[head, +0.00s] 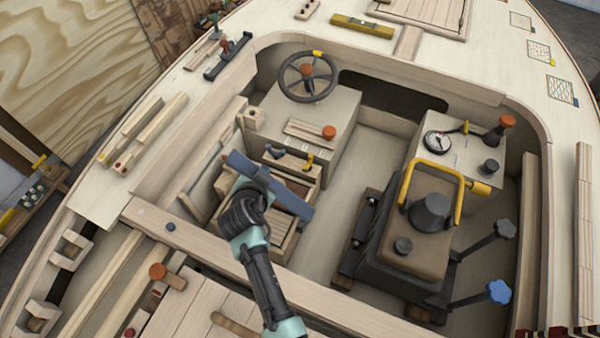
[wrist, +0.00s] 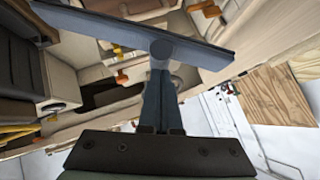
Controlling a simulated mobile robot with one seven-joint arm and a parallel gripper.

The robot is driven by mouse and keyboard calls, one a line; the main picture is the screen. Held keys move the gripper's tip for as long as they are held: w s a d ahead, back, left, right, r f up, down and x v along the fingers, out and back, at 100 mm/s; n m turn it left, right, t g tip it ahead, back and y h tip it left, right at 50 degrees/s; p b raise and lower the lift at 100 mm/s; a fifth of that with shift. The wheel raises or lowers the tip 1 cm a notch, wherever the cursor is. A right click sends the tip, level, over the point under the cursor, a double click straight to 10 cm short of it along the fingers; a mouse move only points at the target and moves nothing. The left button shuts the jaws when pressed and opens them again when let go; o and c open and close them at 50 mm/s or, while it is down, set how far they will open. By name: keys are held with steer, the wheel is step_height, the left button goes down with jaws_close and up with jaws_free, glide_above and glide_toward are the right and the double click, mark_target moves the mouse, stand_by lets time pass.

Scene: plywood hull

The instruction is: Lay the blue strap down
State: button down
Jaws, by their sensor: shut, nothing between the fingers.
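The blue strap (head: 270,187) shows in the head view as a flat, stiff blue-grey bar, slanting down to the right in front of a wooden box (head: 292,228). In the wrist view the strap (wrist: 205,54) crosses the top of the picture, with a rounded lug near its middle. My gripper (wrist: 160,72) has its fingers together, their tips at or just behind that lug. Nothing is held between them. I cannot tell whether they touch the strap. In the head view my gripper's fingertips are mostly hidden by the wrist and the strap.
A steering wheel (head: 308,77) stands on a console behind the box. To the right is a dark seat-like unit (head: 415,245) with a yellow bar handle (head: 407,180) and levers. The cockpit floor (head: 345,165) between is clear. A wooden coaming edge (head: 180,222) runs in front.

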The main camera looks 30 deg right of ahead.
steer(key=w+a+f+n+g+h+b, duration=0.2)
steer(key=w+a+f+g+b, duration=0.1)
steer(key=b, duration=0.7)
step_height(320, 180, down, 3)
steer(key=shift+w+a, duration=0.65)
steer(key=shift+w, duration=0.6)
steer(key=shift+s+d, duration=0.1)
steer(key=shift+s, duration=0.05)
steer(key=shift+s+d+p, duration=0.4)
steer(key=shift+s, duration=0.1)
